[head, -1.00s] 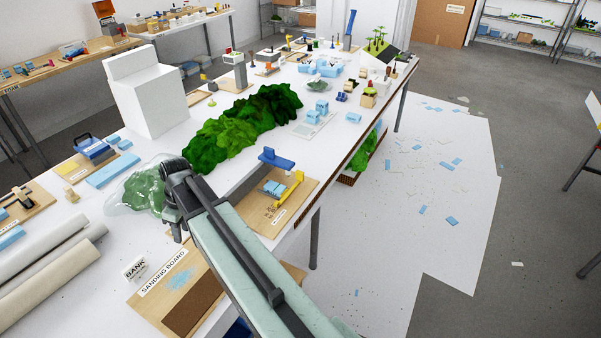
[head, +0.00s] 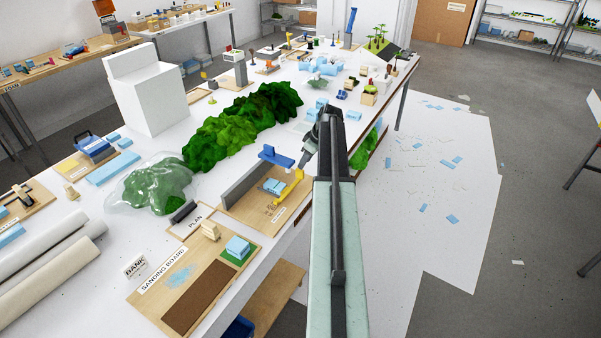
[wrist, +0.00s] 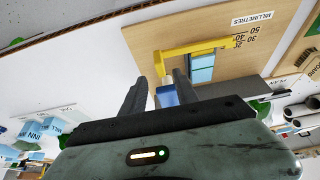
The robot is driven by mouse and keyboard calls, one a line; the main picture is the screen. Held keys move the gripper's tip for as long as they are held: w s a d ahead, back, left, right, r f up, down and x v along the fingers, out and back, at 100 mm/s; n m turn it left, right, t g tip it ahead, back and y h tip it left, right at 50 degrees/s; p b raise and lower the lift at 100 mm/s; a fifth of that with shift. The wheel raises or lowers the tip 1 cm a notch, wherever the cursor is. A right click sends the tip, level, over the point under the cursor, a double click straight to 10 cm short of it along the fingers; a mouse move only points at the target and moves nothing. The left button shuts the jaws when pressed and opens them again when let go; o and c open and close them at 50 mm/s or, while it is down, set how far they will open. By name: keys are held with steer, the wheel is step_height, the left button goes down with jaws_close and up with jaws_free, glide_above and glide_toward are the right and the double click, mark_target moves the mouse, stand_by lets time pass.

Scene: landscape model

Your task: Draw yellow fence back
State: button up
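The yellow fence (head: 289,188) is a low L-shaped bar on a wooden board (head: 240,205) near the table's front edge. Light blue blocks (head: 273,186) sit beside it, and a blue arm (head: 276,158) stands at the board's far end. In the wrist view the fence (wrist: 200,47) crosses above the fingers, near a millimetre scale (wrist: 250,25). My gripper (wrist: 160,77) is open, with nothing held between its fingers. The fence's short leg shows just beyond the fingertips; I cannot tell whether they touch.
A grey wall (head: 246,181) runs along the board's back side. Green hills (head: 245,125) stand behind it. A sanding board (head: 158,300) lies at the near left.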

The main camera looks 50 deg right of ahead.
steer(key=b+x, duration=0.5)
steer(key=x, duration=0.2)
steer(key=shift+r, duration=0.2)
jaws_close()
stand_by(1.0)
